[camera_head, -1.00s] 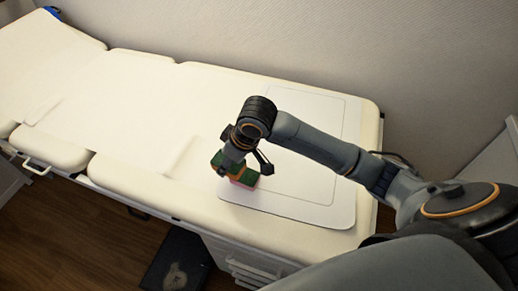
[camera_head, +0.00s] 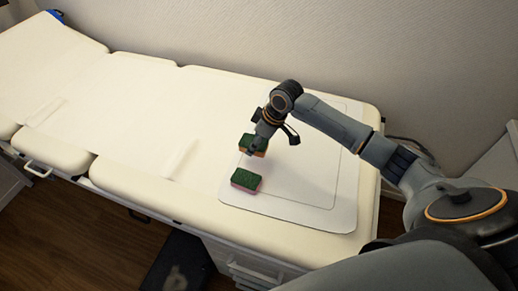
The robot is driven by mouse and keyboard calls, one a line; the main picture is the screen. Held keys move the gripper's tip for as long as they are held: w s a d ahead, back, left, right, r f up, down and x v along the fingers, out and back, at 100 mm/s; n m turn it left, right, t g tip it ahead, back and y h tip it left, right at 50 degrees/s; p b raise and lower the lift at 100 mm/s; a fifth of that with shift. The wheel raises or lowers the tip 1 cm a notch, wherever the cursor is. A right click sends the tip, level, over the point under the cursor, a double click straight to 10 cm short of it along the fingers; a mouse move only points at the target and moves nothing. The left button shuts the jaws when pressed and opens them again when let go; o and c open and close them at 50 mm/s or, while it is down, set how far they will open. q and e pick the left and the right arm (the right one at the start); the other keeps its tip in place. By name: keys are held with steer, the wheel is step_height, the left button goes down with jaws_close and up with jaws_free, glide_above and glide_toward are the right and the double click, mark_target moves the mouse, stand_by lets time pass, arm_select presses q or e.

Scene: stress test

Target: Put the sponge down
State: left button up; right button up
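Two sponges are in view. One sponge (camera_head: 246,181), green on top and pink below, lies flat on the pale mat (camera_head: 292,207) near its left edge. The other sponge (camera_head: 252,140), green with a yellow-orange side, is at the tip of my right gripper (camera_head: 259,148), behind the first one. My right gripper points down and appears shut on this sponge, with its fingers partly hiding it. I cannot tell whether this sponge touches the mat. My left gripper is not in view.
The mat lies on a long cream padded couch (camera_head: 130,110). Its right part is free but my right arm crosses above it. A wall (camera_head: 290,40) runs behind the couch. White drawers (camera_head: 245,268) stand below its front edge.

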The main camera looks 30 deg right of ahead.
mark_target(259, 149)
steer(key=shift+w+d+f, duration=0.15)
steer(key=shift+d+f, duration=0.3)
steer(key=shift+f, duration=0.15)
steer(key=f, duration=0.3)
steer(key=shift+d+f, duration=0.1)
steer(key=shift+d, duration=0.2)
steer(key=shift+f, duration=0.3)
steer(key=shift+f, duration=0.1)
steer(key=o, duration=1)
steer(key=v, duration=1.2)
steer(key=shift+p, duration=0.35)
